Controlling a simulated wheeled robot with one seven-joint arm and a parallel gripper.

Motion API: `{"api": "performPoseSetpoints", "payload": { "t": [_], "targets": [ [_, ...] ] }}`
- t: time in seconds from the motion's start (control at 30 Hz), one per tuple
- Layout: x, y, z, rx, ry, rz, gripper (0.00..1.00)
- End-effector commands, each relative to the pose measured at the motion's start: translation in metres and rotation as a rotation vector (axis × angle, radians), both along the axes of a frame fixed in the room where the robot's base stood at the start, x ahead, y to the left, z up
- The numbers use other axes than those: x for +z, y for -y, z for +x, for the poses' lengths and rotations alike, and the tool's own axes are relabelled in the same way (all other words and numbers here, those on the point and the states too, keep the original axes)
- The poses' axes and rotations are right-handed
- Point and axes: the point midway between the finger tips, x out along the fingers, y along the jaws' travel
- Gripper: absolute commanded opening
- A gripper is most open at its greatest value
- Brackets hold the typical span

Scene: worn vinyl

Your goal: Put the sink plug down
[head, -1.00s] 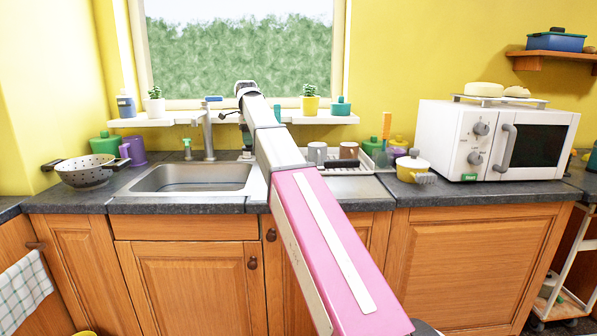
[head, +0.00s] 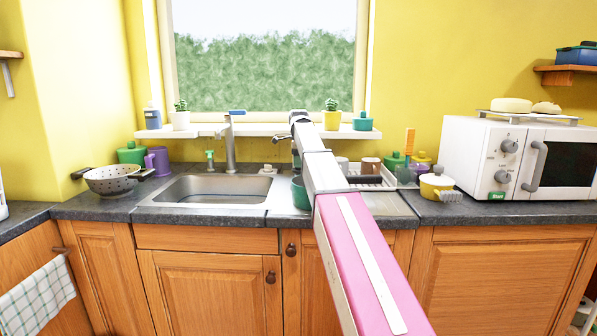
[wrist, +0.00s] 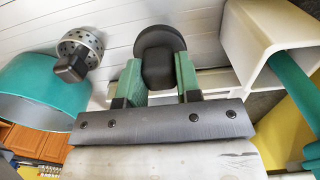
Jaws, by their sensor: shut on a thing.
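The sink plug (wrist: 162,40) is a dark, round disc with a thick dark grip in the wrist view. My gripper (wrist: 158,76) has its green fingers shut on that grip, one on each side. In the head view my arm reaches over the counter just right of the steel sink (head: 215,190). The arm's end is small there, and I cannot make out the plug in that view.
In the wrist view a perforated metal strainer (wrist: 82,45) with a dark knob lies left of the plug, near a teal container (wrist: 40,88). A green pot (head: 300,192) stands by the sink's right edge. A white rack (head: 366,178) stands right of my arm.

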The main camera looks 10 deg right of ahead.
Motion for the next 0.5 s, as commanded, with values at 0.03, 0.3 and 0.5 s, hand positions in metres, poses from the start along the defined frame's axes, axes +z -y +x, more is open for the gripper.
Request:
{"api": "performPoseSetpoints", "payload": {
  "t": [0.03,0.3,0.5],
  "targets": [
    [-0.005,0.0,-0.001,0.0,-0.001,0.0,0.07],
    [-0.037,0.0,-0.001,0.001,-0.001,0.0,0.07],
    [-0.037,-0.001,0.0,0.001,0.0,0.0,0.07]
  ]
}}
